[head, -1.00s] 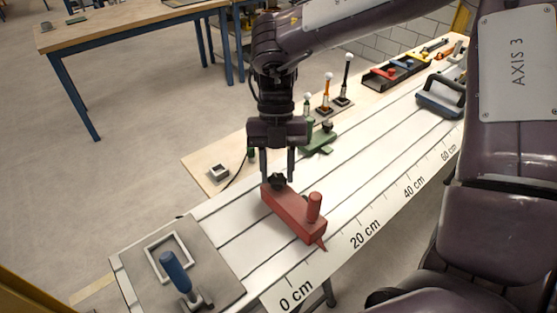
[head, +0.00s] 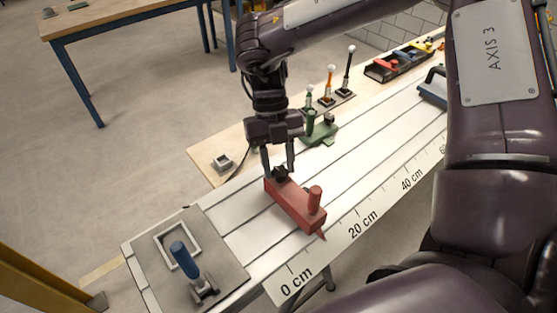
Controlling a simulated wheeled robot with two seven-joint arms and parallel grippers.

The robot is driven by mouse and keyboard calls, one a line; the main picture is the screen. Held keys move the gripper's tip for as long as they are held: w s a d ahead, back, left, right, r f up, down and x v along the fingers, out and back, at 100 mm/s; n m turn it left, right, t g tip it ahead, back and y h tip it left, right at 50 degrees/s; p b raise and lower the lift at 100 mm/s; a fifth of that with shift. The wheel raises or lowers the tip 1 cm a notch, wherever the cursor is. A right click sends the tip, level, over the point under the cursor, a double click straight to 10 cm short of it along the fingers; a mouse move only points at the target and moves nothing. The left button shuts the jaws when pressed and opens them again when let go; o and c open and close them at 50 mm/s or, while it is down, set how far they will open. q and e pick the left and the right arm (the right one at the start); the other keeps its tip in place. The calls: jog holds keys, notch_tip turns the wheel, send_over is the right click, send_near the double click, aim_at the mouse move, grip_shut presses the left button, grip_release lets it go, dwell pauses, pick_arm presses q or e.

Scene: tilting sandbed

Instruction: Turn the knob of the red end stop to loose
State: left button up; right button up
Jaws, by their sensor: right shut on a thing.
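The red end stop (head: 294,206) lies across the white slotted bed (head: 245,236), with its pointer near the scale between 0 cm and 20 cm. A red upright post (head: 315,199) stands at its near end. A black knob (head: 281,173) sits on its far end. My right gripper (head: 280,172) points down over that end and is shut on the knob, a finger on either side. The knob is partly hidden by the fingers, and I cannot tell whether it is tight or loose. My left gripper is not in view.
A grey plate with a blue-handled clamp (head: 184,258) is at the bed's left end. A green stop (head: 320,131) stands beyond the red one. Posts with white balls (head: 330,83) and a dark tray (head: 396,66) stand at the back.

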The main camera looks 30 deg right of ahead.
jog(key=o, duration=1)
jog(key=p+v, duration=0.1)
jog(key=v, duration=0.6)
jog(key=shift+w+r, duration=0.15)
jog(key=shift+r, duration=0.25)
